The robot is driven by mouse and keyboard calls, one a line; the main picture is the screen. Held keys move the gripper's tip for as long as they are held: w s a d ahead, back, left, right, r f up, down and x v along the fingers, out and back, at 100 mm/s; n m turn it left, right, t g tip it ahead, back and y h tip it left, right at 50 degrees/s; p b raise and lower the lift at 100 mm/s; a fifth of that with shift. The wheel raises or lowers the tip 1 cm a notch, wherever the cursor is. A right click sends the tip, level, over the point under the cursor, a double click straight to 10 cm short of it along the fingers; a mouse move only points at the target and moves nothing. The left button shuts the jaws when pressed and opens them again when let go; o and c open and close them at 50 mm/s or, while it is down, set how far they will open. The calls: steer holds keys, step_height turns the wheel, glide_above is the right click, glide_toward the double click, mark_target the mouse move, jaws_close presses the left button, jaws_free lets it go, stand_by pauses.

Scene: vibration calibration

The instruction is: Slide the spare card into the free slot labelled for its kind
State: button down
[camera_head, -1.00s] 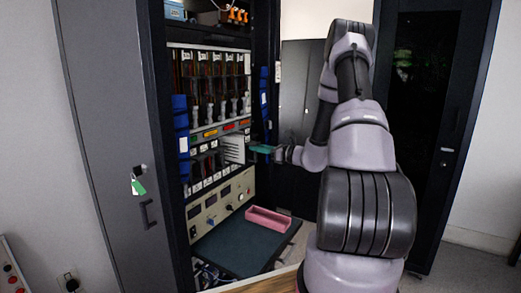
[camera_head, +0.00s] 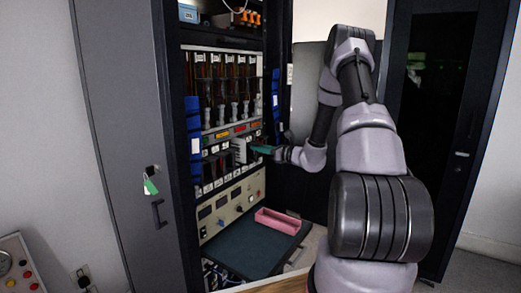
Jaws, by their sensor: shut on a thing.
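The spare card (camera_head: 262,149) is a small green board. My gripper (camera_head: 274,152) is shut on it at the right side of the open rack, level with the lower card row. The card points left, towards a white-sided module (camera_head: 240,151) in that row; I cannot tell whether they touch. The rack's lower card row (camera_head: 217,165) has dark gaps and small white labels, too small to read. Which slot is free cannot be made out from here.
An upper row of cards (camera_head: 222,90) stands above coloured labels. Below are a beige panel with knobs (camera_head: 232,203), a dark pull-out shelf (camera_head: 245,248) and a pink tray (camera_head: 278,220). Blue cable bundles (camera_head: 194,140) flank the rack. A grey door (camera_head: 130,130) stands open at left.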

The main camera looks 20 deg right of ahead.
steer(key=shift+w+a, duration=0.15)
steer(key=shift+w, duration=0.05)
steer(key=shift+x, duration=0.9)
steer(key=shift+w+a, duration=0.3)
steer(key=shift+w, duration=0.05)
stand_by(1.0)
steer(key=c, duration=0.7)
jaws_free()
steer(key=shift+f, duration=0.6)
steer(key=shift+s+d, duration=0.1)
steer(key=shift+d, duration=0.05)
steer(key=shift+v, duration=2.35)
